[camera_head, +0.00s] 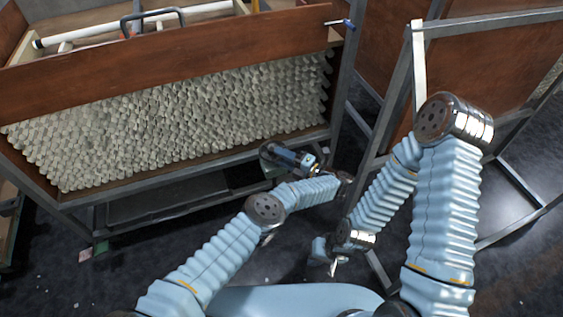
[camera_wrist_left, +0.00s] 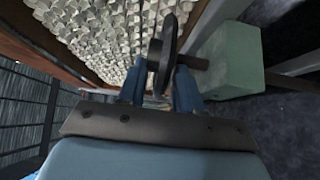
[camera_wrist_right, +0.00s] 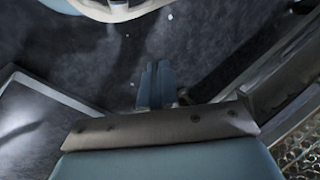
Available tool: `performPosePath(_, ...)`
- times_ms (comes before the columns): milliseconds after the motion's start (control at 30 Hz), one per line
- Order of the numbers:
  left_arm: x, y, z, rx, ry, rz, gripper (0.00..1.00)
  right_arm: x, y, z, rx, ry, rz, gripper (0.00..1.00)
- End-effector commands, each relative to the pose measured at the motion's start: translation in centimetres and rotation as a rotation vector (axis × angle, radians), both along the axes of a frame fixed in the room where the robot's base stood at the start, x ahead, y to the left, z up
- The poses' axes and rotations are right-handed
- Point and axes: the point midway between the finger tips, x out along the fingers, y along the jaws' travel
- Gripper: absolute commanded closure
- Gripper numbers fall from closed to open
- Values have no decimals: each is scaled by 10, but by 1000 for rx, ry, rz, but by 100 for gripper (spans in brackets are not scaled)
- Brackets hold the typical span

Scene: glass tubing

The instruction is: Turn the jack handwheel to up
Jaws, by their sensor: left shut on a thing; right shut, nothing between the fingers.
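The dark jack handwheel (camera_wrist_left: 166,42) shows nearly edge-on in the left wrist view, with a short dark rod (camera_wrist_left: 192,62) beside it. My left gripper (camera_wrist_left: 160,82) has one blue finger on each side of the wheel and is shut on its rim. In the head view the handwheel (camera_head: 266,150) is a dark round shape at the front of the rack, partly hidden by my left gripper (camera_head: 285,156). My right gripper (camera_head: 326,255) hangs low over the floor, apart from the wheel. Its fingers (camera_wrist_right: 157,85) are together and empty.
A rack (camera_head: 100,48) full of stacked glass tubing (camera_head: 180,120) stands behind the wheel. A green block (camera_wrist_left: 232,58) is beside the wheel in the left wrist view. A metal-framed brown panel (camera_head: 490,65) stands at the right. Dark floor (camera_head: 525,260) is open at lower right.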

Motion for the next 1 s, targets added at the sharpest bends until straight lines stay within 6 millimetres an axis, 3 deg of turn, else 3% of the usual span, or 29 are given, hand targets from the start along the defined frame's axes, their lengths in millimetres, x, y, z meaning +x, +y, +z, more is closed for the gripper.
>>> performPosePath(33,1,0,-8,1,0,23,96,0,-1,-15,-2,-1,-3,100)
performPosePath(500,9,-2,-11,6,-2,176,96,5,-10,-107,-12,-4,-21,100)
performPosePath(700,8,-2,-6,-1,1,211,96,5,-12,-130,-12,-2,-23,100)
performPosePath(1000,6,-2,-2,-7,5,234,96,6,-12,-140,-12,-2,-24,100)
